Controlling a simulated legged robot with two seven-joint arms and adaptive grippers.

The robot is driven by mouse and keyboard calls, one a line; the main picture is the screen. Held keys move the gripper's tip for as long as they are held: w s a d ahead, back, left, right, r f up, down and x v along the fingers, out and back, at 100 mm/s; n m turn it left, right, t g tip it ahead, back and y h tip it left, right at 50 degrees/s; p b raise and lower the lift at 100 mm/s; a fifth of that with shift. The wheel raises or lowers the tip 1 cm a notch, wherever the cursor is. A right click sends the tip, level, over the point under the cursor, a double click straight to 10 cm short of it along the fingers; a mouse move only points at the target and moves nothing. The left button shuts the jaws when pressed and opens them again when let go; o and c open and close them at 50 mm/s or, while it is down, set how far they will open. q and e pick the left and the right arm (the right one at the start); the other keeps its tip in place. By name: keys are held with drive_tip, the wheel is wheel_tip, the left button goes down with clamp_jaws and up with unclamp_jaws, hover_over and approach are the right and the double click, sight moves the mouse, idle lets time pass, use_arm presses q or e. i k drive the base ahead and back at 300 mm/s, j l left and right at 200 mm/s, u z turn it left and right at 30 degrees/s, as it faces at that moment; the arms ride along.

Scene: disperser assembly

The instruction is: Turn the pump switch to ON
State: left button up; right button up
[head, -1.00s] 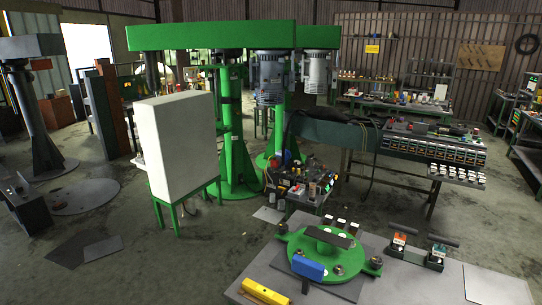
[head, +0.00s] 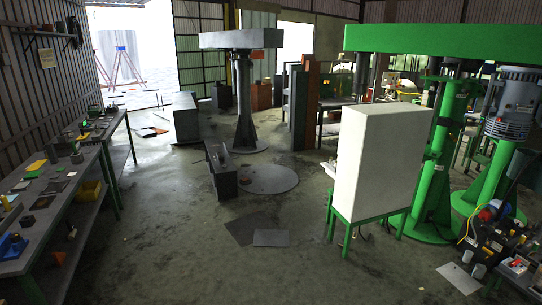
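I cannot make out a pump switch in the head view. A white cabinet (head: 382,160) stands on a green frame right of centre, its broad blank side towards me. The green disperser machine (head: 445,45) with a thick column and a motor (head: 512,105) stands behind it at the right. A cluttered bench (head: 500,245) with small parts and cables is at the lower right edge, partly cut off. Neither of my grippers is in view.
A workbench (head: 62,190) with tools runs along the left wall. A grey column machine (head: 243,95) stands in the middle distance. Flat plates (head: 271,238) lie on the floor. The concrete floor in the centre is mostly clear.

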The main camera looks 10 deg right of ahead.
sight(515, 263)
drive_tip(key=i+j+z, duration=0.1)
drive_tip(key=i, duration=0.5)
drive_tip(key=i+j+z, duration=0.1)
drive_tip(key=i, duration=0.45)
drive_tip(key=i+l+z, duration=0.1)
drive_tip(key=i+z, duration=0.15)
drive_tip(key=z, duration=0.15)
drive_tip(key=i+z, duration=0.2)
drive_tip(key=z, duration=0.25)
drive_tip(key=i+z, duration=0.25)
drive_tip(key=z, duration=0.15)
drive_tip(key=i+j+z, duration=0.1)
drive_tip(key=i+z, duration=0.15)
drive_tip(key=z, duration=0.15)
drive_tip(key=i+l+z, duration=0.2)
drive_tip(key=i+z, duration=0.25)
drive_tip(key=i, duration=0.3)
drive_tip(key=i+j+z, duration=0.1)
drive_tip(key=i+z, duration=0.35)
drive_tip(key=i, duration=0.3)
drive_tip(key=i+l, duration=0.15)
drive_tip(key=i, duration=0.9)
drive_tip(key=i+l, duration=0.15)
drive_tip(key=i, duration=0.9)
